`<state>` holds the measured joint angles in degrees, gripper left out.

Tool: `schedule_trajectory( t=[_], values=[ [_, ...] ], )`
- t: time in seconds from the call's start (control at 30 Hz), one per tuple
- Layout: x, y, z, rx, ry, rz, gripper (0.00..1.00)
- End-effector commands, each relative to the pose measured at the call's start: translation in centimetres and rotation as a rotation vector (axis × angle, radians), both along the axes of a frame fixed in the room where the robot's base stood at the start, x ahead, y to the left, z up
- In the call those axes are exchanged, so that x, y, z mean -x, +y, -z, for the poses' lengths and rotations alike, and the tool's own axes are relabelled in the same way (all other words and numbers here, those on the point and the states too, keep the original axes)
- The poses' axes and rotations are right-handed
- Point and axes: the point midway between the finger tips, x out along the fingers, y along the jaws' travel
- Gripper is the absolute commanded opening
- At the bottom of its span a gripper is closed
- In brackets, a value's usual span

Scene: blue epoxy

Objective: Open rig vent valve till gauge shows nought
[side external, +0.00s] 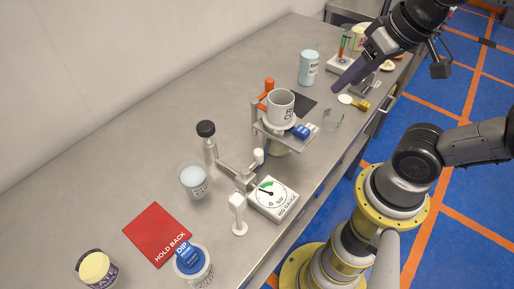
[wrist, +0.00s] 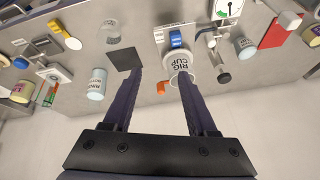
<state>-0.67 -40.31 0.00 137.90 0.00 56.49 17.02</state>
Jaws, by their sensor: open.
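The white square gauge (side external: 272,200) sits at the front middle of the bench, with a dial, green sector and dark needle; its exact reading is too small to tell. It also shows at the top of the wrist view (wrist: 229,9). Beside it are a post with a black knob (side external: 206,129) and small white handles (side external: 238,203); I cannot tell for sure which is the vent valve. The black knob also shows in the wrist view (wrist: 223,78). My gripper (side external: 338,88) is open and empty above the bench's far right part, well away from gauge and knob.
A stand holds the rig cup (side external: 281,107), with an orange part (side external: 268,88) behind and a blue block (side external: 301,131) at its edge. The back left bench is clear.

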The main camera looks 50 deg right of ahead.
Motion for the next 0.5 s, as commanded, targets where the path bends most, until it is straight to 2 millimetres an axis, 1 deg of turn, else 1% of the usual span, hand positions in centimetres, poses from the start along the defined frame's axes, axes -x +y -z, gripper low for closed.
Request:
schedule_trajectory(
  t=[0.03,0.1,0.17,0.27,0.37,0.4,0.5],
  values=[
    [-0.9,0.4,-0.6,-0.026,0.026,0.036,0.58],
    [-2.0,1.0,-1.3,-0.058,0.064,0.085,0.58],
    [-3.0,1.6,-1.7,-0.079,0.099,0.12,0.58],
    [-5.0,3.0,-2.2,-0.104,0.164,0.17,0.58],
    [-7.3,5.0,-2.1,-0.113,0.241,0.205,0.58],
    [-8.2,6.0,-1.9,-0.112,0.272,0.212,0.58],
    [-10.1,8.4,-1.1,-0.094,0.34,0.21,0.58]
  ],
)
